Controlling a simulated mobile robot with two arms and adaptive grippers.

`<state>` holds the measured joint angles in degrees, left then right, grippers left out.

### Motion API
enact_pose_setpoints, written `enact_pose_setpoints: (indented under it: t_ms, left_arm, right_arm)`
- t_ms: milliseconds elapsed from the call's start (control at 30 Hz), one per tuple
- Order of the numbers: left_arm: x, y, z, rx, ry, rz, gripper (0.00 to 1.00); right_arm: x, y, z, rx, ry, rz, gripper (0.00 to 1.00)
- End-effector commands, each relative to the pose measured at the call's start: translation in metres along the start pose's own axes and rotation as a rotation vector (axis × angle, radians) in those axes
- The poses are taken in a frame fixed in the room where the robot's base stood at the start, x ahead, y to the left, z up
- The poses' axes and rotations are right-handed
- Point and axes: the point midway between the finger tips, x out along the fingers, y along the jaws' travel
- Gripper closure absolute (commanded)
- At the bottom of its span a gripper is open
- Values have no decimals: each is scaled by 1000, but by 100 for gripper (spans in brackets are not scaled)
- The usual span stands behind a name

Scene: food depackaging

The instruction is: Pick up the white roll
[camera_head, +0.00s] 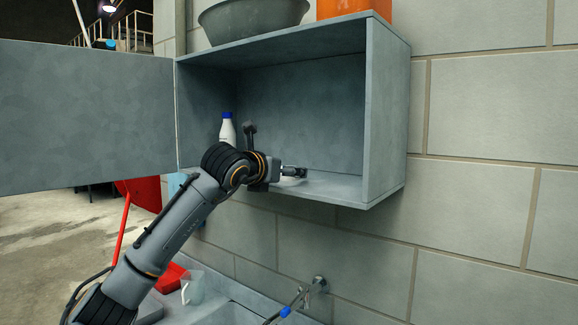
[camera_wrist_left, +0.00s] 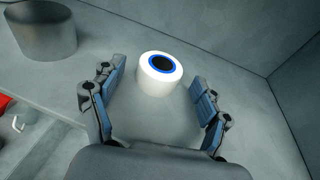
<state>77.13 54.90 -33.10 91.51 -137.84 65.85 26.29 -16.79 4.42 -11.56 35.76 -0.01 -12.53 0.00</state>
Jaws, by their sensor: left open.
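The white roll (camera_wrist_left: 155,79) stands upright on the cabinet floor in the left wrist view, with a blue ring and dark centre on its top. My left gripper (camera_wrist_left: 158,96) is open, its two fingers on either side of the roll's near part, with a visible gap to each. In the head view my left gripper (camera_head: 294,172) is low inside the open grey cabinet (camera_head: 385,125); the roll cannot be made out clearly there. My right gripper is not in view.
A white bottle with a blue cap (camera_head: 227,130) stands at the cabinet's left side. The cabinet door (camera_head: 85,115) is swung open to the left. A grey bowl (camera_head: 250,18) and an orange container (camera_head: 345,8) sit on top. A tap (camera_head: 318,284) is below.

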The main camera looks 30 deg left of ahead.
Motion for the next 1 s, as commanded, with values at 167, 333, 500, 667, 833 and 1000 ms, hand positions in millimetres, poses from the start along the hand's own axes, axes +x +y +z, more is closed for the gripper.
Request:
enact_pose_setpoints:
  t_ms: [167, 333, 500, 667, 833, 1000]
  left_arm:
    - [22, 0, 2, -2, 4, 0, 24]
    - [29, 0, -1, 0, 1, 0, 24]
    - [29, 0, -2, 0, 1, 0, 26]
    - [29, 0, -2, -1, 1, 0, 59]
    - [29, 0, -1, -1, 0, 0, 74]
    - [29, 0, -2, -1, 1, 0, 74]
  right_arm:
    - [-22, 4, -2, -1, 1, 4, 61]
    - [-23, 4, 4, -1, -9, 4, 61]
    - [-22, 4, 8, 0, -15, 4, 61]
    - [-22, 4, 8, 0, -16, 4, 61]
    - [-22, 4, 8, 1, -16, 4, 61]
    - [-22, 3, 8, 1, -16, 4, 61]
